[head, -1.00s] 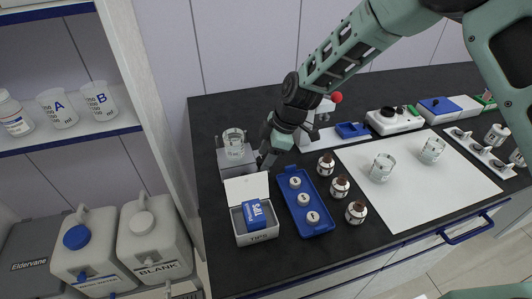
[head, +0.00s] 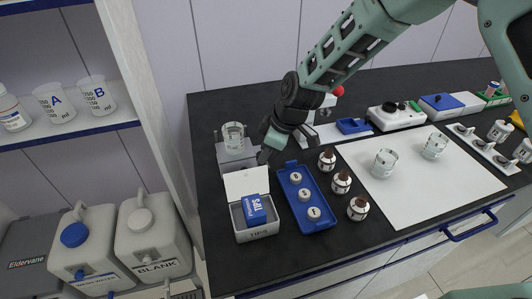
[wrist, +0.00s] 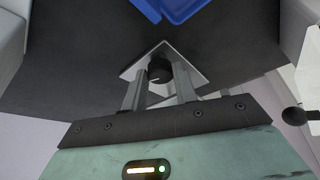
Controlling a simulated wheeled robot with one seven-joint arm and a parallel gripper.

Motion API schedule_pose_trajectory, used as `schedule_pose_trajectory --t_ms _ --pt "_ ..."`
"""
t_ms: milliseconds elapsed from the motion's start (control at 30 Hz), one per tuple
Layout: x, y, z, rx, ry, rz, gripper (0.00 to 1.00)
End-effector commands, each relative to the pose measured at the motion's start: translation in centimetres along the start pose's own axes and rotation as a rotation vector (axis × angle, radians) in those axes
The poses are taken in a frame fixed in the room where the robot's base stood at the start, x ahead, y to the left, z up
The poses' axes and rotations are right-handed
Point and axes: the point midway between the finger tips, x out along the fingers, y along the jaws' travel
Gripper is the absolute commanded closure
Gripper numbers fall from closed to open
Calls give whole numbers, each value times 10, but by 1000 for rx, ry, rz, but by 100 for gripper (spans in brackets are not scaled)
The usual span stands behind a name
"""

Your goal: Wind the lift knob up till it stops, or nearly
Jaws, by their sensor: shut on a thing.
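The lift knob (wrist: 160,70) is black and round with a pale mark, and stands on a square grey plate (wrist: 140,67) in the wrist view. My gripper (wrist: 160,84) is shut on the knob, with one finger on each side. In the head view my gripper (head: 264,153) is low over the bench, just right of the grey lift (head: 236,160). A glass beaker (head: 233,134) stands upright on top of the lift. The knob is hidden behind my gripper in the head view.
A white tips box (head: 257,231) and a blue tray (head: 316,222) with several white-capped items sit in front of my gripper. Brown bottles (head: 341,182) stand right of the tray. A white mat (head: 435,190) with two beakers lies farther right.

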Motion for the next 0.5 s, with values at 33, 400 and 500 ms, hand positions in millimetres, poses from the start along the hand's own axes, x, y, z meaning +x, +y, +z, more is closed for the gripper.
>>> schedule_pose_trajectory --t_ms 33,400,500 --pt "1 -1 0 26 -2 12 94" --pt "-1 -1 0 79 -1 33 94" --pt "-1 0 0 79 -1 33 63"
